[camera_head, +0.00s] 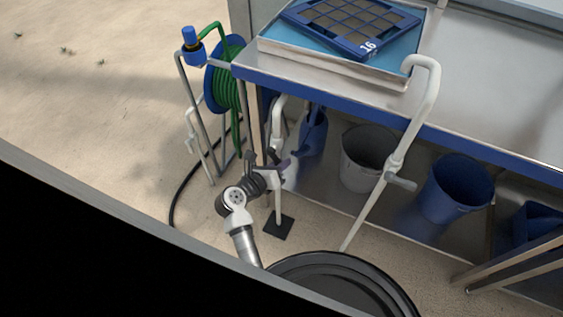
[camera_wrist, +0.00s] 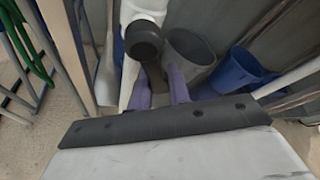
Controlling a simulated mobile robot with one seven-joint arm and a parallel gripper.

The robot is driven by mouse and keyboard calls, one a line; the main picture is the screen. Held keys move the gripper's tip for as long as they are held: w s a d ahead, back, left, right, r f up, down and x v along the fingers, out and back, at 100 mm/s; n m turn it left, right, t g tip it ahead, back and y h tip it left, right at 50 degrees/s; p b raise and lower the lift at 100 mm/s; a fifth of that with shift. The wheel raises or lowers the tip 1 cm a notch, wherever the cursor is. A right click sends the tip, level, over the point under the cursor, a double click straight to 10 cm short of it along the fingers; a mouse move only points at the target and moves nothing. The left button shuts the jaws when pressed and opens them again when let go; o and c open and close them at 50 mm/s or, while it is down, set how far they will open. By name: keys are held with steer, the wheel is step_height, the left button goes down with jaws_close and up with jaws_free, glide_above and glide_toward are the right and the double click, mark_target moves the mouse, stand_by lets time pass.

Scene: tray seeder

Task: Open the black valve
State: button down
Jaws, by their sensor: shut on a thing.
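The black valve (camera_wrist: 143,42) is a dark round body with a dark handle, mounted on an upright white pipe (camera_wrist: 131,85) in the wrist view. My gripper (camera_wrist: 158,76) has its two purple-grey fingers on either side of the handle and is shut on it. In the head view my gripper (camera_head: 288,163) is low in front of the bench, at the white pipe (camera_head: 279,112) that rises from a dark square foot (camera_head: 278,226). The valve is mostly hidden there by the gripper, so the handle's angle is unclear.
A green hose reel (camera_head: 229,85) stands left of the bench (camera_head: 480,62). A grey bucket (camera_head: 358,172) and a blue bucket (camera_head: 452,193) are under it. Another white pipe (camera_head: 385,178) with a grey handle stands to the right, near a black round container (camera_head: 345,280).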

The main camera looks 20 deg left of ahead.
steer(key=shift+a, duration=0.15)
stand_by(0.4)
steer(key=c, duration=1.3)
jaws_free()
